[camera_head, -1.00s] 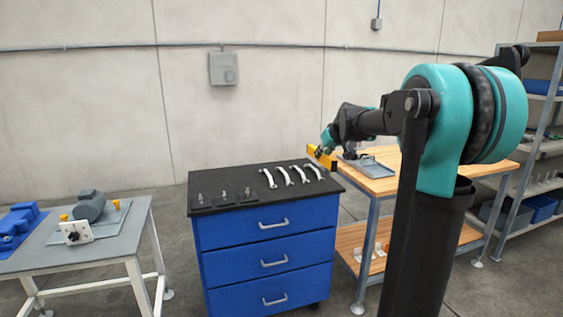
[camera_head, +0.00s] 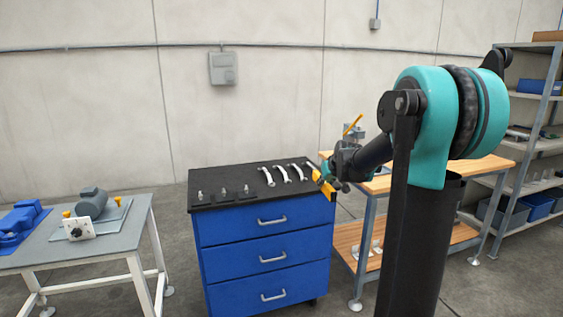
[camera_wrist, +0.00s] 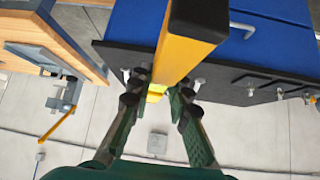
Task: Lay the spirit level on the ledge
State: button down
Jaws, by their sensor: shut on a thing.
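The yellow spirit level (camera_wrist: 183,60) is held in my gripper (camera_wrist: 159,93), between its two fingers in the wrist view. Its dark end cap points up in that picture, toward the camera. In the head view the level (camera_head: 322,184) hangs tilted in my gripper (camera_head: 329,176), by the right front corner of the black-topped blue cabinet (camera_head: 262,190). I cannot tell whether the level touches the cabinet. I cannot tell which surface is the ledge.
Several metal handles (camera_head: 284,174) and small fittings lie on the cabinet top. A wooden workbench (camera_head: 470,172) with a yellow-handled clamp (camera_head: 353,131) stands to the right. A grey table (camera_head: 95,245) with parts stands left. Shelving (camera_head: 540,150) is at far right.

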jog(key=s+d+f+m+h, duration=0.2)
jog(key=s+f, duration=0.8)
jog(key=f, duration=0.5)
notch_tip(320, 180, down, 6)
jog(key=w, duration=0.2)
jog(key=shift+w+d+r, duration=0.2)
